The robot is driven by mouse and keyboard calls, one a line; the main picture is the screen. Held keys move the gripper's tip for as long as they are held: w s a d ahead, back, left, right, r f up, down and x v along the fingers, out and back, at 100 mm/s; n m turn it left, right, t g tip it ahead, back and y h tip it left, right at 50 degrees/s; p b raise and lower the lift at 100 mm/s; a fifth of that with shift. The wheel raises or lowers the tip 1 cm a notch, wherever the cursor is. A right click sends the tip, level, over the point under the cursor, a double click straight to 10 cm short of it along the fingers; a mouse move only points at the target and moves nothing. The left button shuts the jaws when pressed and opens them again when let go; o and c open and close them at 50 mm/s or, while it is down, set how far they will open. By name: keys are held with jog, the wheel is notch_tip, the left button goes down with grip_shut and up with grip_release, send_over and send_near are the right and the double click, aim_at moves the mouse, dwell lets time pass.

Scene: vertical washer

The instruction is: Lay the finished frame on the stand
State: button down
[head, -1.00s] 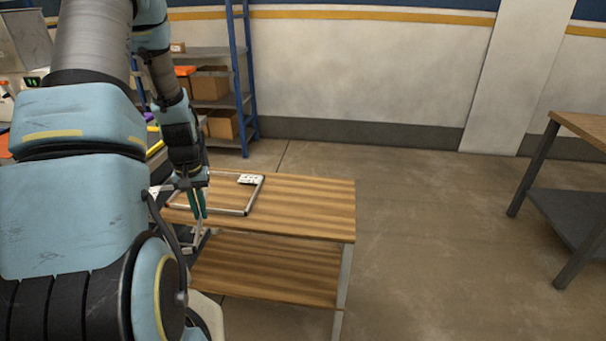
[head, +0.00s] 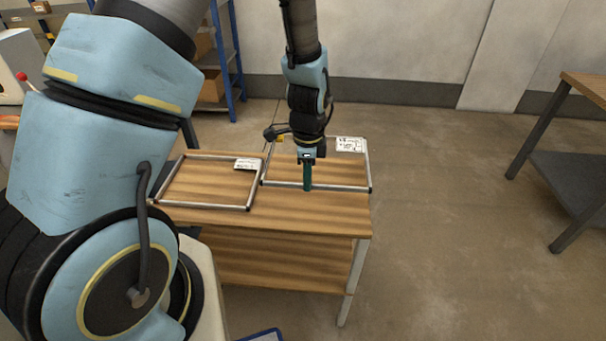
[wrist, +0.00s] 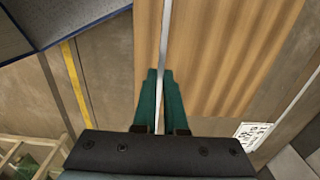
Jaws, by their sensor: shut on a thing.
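The stand is a wooden-topped table (head: 300,215) with a lower shelf. My gripper (head: 307,188) points down over its right part, with teal fingers shut on the near bar of a metal frame (head: 340,189) with a white label at its far right corner. In the wrist view the bar (wrist: 166,30) runs between the fingers (wrist: 160,100). The held frame looks roughly level, close above or on the top; I cannot tell if it touches. Another labelled frame (head: 205,206) lies on the stand's left part. The held frame's left edge is close beside or slightly over it.
A bench with a dark lower shelf (head: 570,185) stands at the right. A blue shelving rack (head: 235,60) with boxes is at the back left. A blue-edged item (head: 262,336) shows at the bottom edge. The floor between stand and bench is clear.

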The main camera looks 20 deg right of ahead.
aim_at(306, 215)
jog(key=shift+f+b, duration=3.6)
jog(key=shift+f, duration=1.45)
jog(key=shift+a+f, duration=0.1)
jog(key=shift+f, duration=0.05)
jog(key=c, duration=0.9)
grip_release()
jog(key=shift+r+p, duration=3)
jog(key=shift+r, duration=1.05)
